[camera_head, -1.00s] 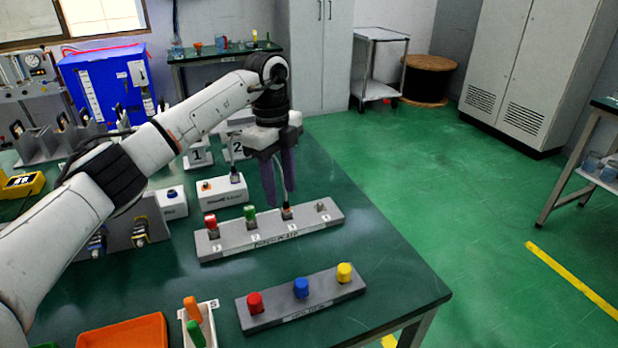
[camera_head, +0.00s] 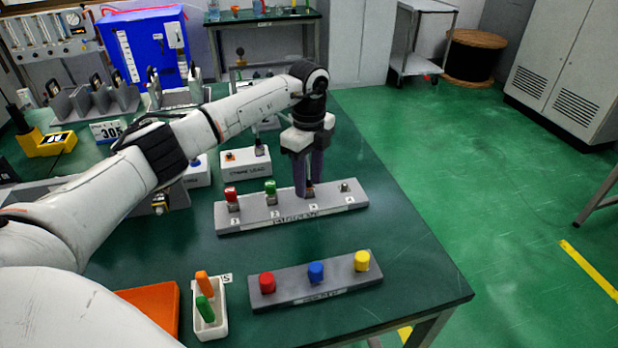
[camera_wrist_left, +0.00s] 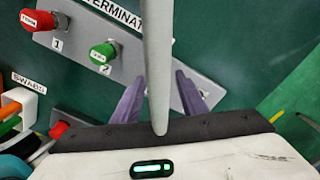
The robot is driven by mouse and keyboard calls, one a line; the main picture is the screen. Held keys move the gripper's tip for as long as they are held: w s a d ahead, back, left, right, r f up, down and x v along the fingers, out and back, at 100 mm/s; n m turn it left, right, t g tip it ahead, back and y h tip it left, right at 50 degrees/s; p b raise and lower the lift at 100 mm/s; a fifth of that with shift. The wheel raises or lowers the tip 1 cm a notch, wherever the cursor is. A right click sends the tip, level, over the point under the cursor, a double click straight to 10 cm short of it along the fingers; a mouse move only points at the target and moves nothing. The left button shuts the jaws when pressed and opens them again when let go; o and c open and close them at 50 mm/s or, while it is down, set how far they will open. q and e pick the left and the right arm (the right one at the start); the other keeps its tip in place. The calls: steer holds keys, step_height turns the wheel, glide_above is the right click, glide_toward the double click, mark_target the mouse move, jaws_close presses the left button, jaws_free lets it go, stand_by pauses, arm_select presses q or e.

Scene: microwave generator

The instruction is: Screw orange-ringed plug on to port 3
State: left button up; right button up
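A grey strip (camera_head: 338,204) carries numbered ports in a row. A red cap (camera_head: 232,200) is on port 1 and a green cap (camera_head: 270,191) is on port 2. My left gripper (camera_head: 310,188) points down at port 3. Its purple fingers stand on both sides of the spot. In the left wrist view the fingers (camera_wrist_left: 160,84) flank a thick grey rod or cable (camera_wrist_left: 157,50), which hides the gap between them. The orange-ringed plug and port 3 are mostly hidden by the fingers, so the grip is unclear. My right gripper is out of view.
A front strip (camera_head: 335,283) holds red (camera_head: 267,282), blue (camera_head: 316,271) and yellow (camera_head: 361,261) caps. A white swab holder (camera_head: 208,322) stands left of it. A white box (camera_head: 243,162) sits behind the port strip. The table's right edge is clear.

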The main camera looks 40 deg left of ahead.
arm_select(q)
steer(key=shift+c, duration=0.4)
jaws_close()
